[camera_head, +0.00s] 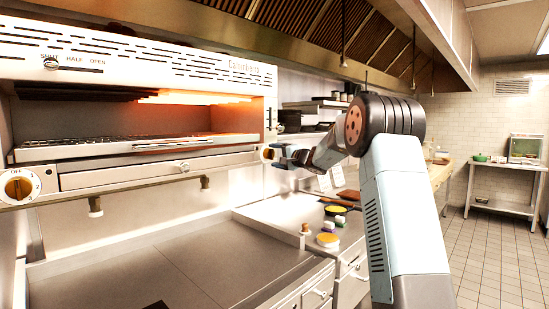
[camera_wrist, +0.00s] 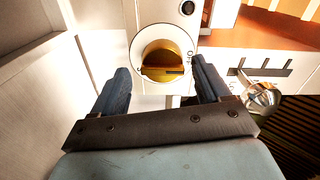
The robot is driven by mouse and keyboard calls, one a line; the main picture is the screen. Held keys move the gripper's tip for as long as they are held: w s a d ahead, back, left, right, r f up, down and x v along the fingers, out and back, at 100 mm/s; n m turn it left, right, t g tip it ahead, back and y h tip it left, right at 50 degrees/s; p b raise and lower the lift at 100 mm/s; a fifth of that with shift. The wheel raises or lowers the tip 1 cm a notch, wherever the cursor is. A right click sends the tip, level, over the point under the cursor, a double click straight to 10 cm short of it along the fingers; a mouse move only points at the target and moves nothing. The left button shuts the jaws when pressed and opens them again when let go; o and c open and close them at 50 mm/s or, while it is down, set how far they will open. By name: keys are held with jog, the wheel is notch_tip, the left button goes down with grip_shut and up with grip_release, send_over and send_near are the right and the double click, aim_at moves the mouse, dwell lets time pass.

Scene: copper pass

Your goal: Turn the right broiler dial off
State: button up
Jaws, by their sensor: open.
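The right broiler dial (camera_head: 267,153) sits at the right end of the broiler front in the head view, partly hidden by my gripper (camera_head: 279,157). In the wrist view the dial (camera_wrist: 166,58) is a round yellow-orange knob with a raised bar on a white plate. Part of an "OFF" marking shows at its right edge. My gripper (camera_wrist: 162,82) is open, with one dark finger on each side of the dial in the picture. The fingers hold nothing. I cannot tell whether they touch the knob. The exact dial setting is unclear.
The broiler (camera_head: 150,75) glows orange inside at its right. The left dial (camera_head: 18,187) is at its far left. A front rail (camera_head: 120,192) runs below.

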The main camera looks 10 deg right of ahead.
jog(key=v, duration=1.2)
jog(key=shift+s+d, duration=0.2)
jog(key=shift+s, duration=0.15)
jog(key=shift+a+f, duration=0.1)
jog(key=shift+f, duration=0.05)
jog(key=s+a+f+n+g+h, duration=0.1)
jog(key=s+a+n+g, duration=0.25)
jog(key=s+a, duration=0.65)
jog(key=s+a+f+n+g, duration=0.15)
jog(key=s+a+g, duration=0.3)
jog(key=s, duration=0.95)
jog(key=s+d+f+n+h, duration=0.1)
jog(key=s+f+h, duration=0.2)
jog(key=s, duration=0.6)
jog(key=s+d+f+n+g+h, duration=0.1)
jog(key=s+d+f+h, duration=0.1)
jog(key=s, duration=0.7)
jog(key=s+d+f+n+h, duration=0.1)
jog(key=s+f+n+h, duration=0.1)
jog(key=s, duration=0.7)
jog(key=shift+s+d+f+h, duration=0.3)
jog(key=shift+d+f+h, duration=0.1)
jog(key=shift+f+h, duration=0.5)
